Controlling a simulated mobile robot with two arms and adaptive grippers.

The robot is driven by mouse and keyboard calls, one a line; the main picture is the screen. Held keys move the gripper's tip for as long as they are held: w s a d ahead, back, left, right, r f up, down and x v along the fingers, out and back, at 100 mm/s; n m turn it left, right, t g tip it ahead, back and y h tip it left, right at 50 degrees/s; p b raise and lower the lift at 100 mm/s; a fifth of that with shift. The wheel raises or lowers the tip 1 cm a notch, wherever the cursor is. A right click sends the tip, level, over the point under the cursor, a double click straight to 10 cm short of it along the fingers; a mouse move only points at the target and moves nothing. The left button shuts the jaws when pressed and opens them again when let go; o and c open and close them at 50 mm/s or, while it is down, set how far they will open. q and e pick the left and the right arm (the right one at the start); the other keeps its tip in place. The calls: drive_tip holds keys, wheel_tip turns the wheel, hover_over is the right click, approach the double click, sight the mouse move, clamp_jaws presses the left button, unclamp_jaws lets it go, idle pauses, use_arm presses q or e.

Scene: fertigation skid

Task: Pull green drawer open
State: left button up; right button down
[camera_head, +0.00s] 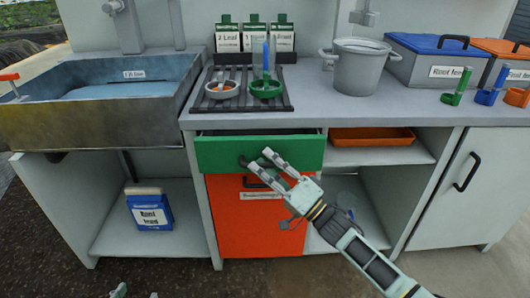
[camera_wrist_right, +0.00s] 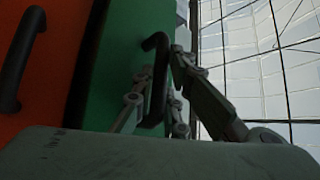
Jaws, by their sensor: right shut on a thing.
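The green drawer (camera_head: 300,152) sits under the grey counter, above an orange door. A narrow dark gap shows along its top edge, below the counter. My right gripper (camera_head: 256,160) is at the middle of the drawer front, shut on the dark drawer handle. In the right wrist view the black handle (camera_wrist_right: 158,45) stands out from the green front (camera_wrist_right: 112,70), between the fingers of the right gripper (camera_wrist_right: 160,85). The fingers hide most of the handle in the head view. Only small tips of my left gripper (camera_head: 135,292) show at the bottom edge.
The orange door (camera_head: 228,215) has its own dark handle (camera_wrist_right: 14,70). An orange tray (camera_head: 370,137) lies on the shelf to the right. A sink (camera_head: 95,95) is at left, with a blue-and-white container (camera_head: 150,210) below. Pot and bins stand on the counter.

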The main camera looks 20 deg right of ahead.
use_arm(q)
drive_tip(key=s+a+f+g+y+p, duration=0.1)
drive_tip(key=s+a+f+g+p, duration=0.2)
drive_tip(key=s, duration=0.4)
drive_tip(key=s+a+f+g+y+p, duration=0.1)
drive_tip(key=s+a+f+g+p, duration=0.15)
drive_tip(key=s+g, duration=0.4)
wheel_tip(320, 180, down, 20)
drive_tip(key=s+p, duration=0.2)
drive_tip(key=p, duration=0.2)
drive_tip(key=shift+d+p, duration=0.35)
drive_tip(key=shift+d, duration=0.05)
use_arm(e)
drive_tip(key=s+a, duration=0.2)
drive_tip(key=s, duration=0.6)
drive_tip(key=s+a, duration=0.3)
drive_tip(key=s, duration=0.6)
drive_tip(key=shift+s+f, duration=0.15)
drive_tip(key=shift+s, duration=0.15)
drive_tip(key=c, duration=2)
unclamp_jaws()
drive_tip(key=shift+c, duration=0.2)
